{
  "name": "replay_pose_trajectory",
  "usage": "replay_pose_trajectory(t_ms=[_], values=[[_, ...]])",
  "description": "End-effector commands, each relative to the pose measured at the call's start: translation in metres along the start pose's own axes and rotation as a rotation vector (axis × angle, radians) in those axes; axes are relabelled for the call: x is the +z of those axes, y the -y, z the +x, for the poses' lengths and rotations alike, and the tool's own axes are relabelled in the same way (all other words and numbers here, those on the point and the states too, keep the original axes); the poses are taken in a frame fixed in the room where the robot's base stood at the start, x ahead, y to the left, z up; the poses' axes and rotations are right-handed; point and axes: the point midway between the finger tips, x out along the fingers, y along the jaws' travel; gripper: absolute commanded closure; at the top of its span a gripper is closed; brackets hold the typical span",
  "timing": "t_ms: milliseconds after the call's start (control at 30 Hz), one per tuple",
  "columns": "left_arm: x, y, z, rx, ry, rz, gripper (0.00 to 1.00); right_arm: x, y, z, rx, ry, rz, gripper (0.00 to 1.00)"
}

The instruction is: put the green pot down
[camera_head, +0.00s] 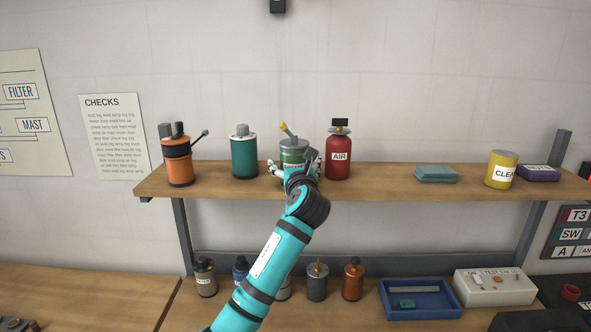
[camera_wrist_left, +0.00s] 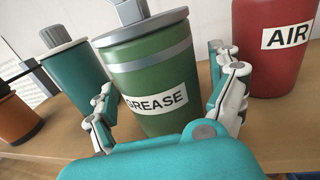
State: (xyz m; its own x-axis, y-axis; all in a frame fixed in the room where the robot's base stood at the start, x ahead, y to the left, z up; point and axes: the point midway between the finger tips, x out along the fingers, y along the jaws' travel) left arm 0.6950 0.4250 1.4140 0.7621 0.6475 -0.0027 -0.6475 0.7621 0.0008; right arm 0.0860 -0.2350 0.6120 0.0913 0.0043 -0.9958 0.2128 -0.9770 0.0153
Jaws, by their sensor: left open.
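The green pot (camera_head: 293,151), with a grey lid and a yellow-tipped spout or brush on top, stands on the wooden shelf between a teal canister and a red AIR canister. In the left wrist view the green pot (camera_wrist_left: 160,80) carries a GREASE label and a pale band. My left gripper (camera_head: 294,170) is in front of the pot at shelf height. Its open fingers (camera_wrist_left: 168,108) stand on either side of the pot, with a gap visible at the right finger. My arm hides the pot's lower part in the head view. My right gripper is not in view.
The teal canister (camera_head: 244,156) is close on the left and the red AIR canister (camera_head: 338,157) close on the right. An orange can (camera_head: 178,163) stands further left. The shelf (camera_head: 385,181) is clear between the AIR canister and a teal block (camera_head: 436,174).

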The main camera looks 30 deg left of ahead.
Motion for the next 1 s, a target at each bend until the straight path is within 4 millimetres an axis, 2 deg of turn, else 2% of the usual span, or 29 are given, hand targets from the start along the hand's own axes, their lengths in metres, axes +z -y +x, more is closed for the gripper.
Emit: replay_pose_trajectory(t_ms=[167,400,600,800,1000], values=[[-0.003,0.001,-0.022,-0.002,0.004,-0.002,0.08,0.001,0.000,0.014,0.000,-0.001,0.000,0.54],[-0.003,0.000,-0.075,-0.003,0.005,-0.004,0.08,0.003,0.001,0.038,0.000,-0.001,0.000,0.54],[-0.001,0.001,-0.107,-0.002,0.003,-0.003,0.08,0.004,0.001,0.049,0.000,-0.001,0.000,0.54],[0.000,0.000,-0.120,0.000,0.000,-0.001,0.08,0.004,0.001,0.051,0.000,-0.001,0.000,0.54],[0.001,0.000,-0.121,0.000,0.000,-0.001,0.08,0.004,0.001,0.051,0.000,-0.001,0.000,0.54]])
